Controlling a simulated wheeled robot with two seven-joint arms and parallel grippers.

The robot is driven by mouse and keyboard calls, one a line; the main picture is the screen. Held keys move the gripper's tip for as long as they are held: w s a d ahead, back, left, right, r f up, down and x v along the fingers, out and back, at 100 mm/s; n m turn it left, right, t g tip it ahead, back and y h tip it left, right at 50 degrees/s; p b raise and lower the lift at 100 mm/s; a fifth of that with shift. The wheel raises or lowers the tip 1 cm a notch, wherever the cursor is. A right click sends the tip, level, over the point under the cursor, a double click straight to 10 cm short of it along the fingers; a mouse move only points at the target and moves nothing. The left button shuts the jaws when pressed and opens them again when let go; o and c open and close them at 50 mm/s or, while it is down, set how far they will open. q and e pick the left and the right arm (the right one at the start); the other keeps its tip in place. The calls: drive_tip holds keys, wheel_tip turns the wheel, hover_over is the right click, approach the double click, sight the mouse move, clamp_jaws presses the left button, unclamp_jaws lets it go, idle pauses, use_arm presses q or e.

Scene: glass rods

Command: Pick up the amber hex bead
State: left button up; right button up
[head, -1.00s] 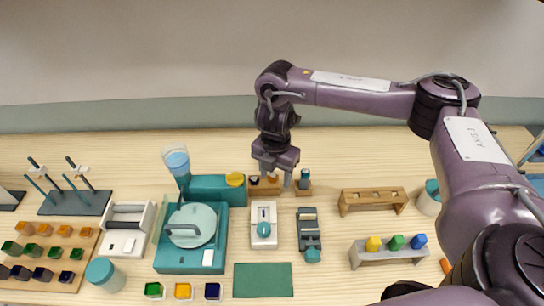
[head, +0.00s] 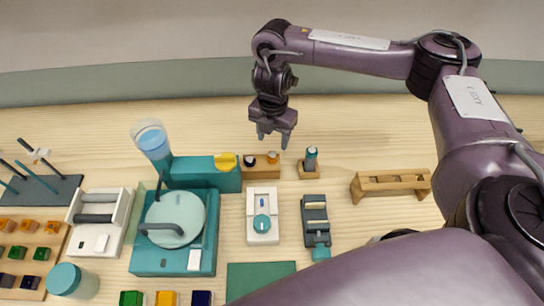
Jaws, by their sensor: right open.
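My right gripper (head: 272,140) hangs fingers-down and open above the back of the table. Nothing shows between its fingers. It is just above and behind a small wooden block (head: 262,170) with dark and amber-brown pieces on top. Several orange-amber pieces (head: 28,226) sit in the back row of a wooden board at the far left, with green and dark rows in front. They are too small to tell if any is hexagonal. The grey rack with yellow, green and blue pieces, seen earlier at right, is now hidden behind my right arm. My left gripper is out of view.
A teal machine with a round lid (head: 175,218) stands left of centre, beside a white tray (head: 98,222). A white device (head: 262,228) and a dark grey device (head: 315,215) stand in the middle. A wooden rack (head: 391,184) is at right. The back strip of table is mostly clear.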

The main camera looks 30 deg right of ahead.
sight(273, 153)
wheel_tip(273, 153, down, 2)
drive_tip(key=shift+f, duration=0.1)
wheel_tip(273, 153, down, 4)
drive_tip(key=shift+s+a+r+b, duration=0.1)
drive_tip(key=shift+s+a+b, duration=0.05)
drive_tip(key=shift+b, duration=0.3)
drive_tip(key=shift+f, duration=0.55)
drive_tip(key=shift+c, duration=0.4)
drive_tip(key=c, duration=1)
